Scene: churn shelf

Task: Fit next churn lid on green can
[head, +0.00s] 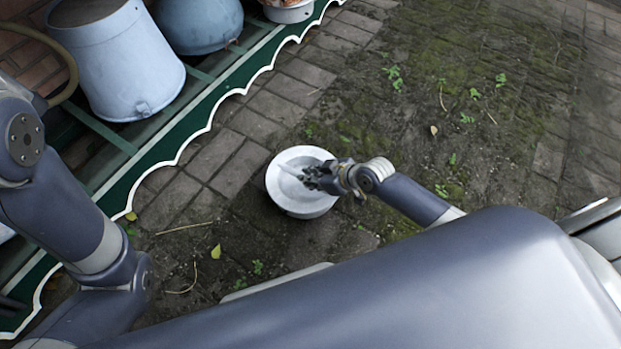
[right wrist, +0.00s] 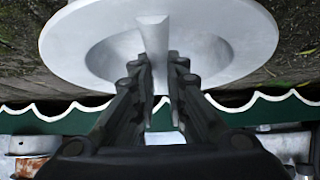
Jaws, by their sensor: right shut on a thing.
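A pale grey-white round churn lid (head: 288,190) with a wide rim is in the middle of the head view, above the paving. My right gripper (head: 312,178) reaches it from the right. In the right wrist view the fingers (right wrist: 159,90) close from both sides on the lid's (right wrist: 225,30) upright fin-like handle. My left arm comes in from the left, but I cannot make out its gripper. I see no clearly green can.
A green shelf (head: 110,137) with a white scalloped edge runs along the left. A large pale-blue bucket-like vessel (head: 122,65) and a rounded blue vessel (head: 200,22) stand on it. A small white pot (head: 288,12) is at its far end. The mossy paving to the right is open.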

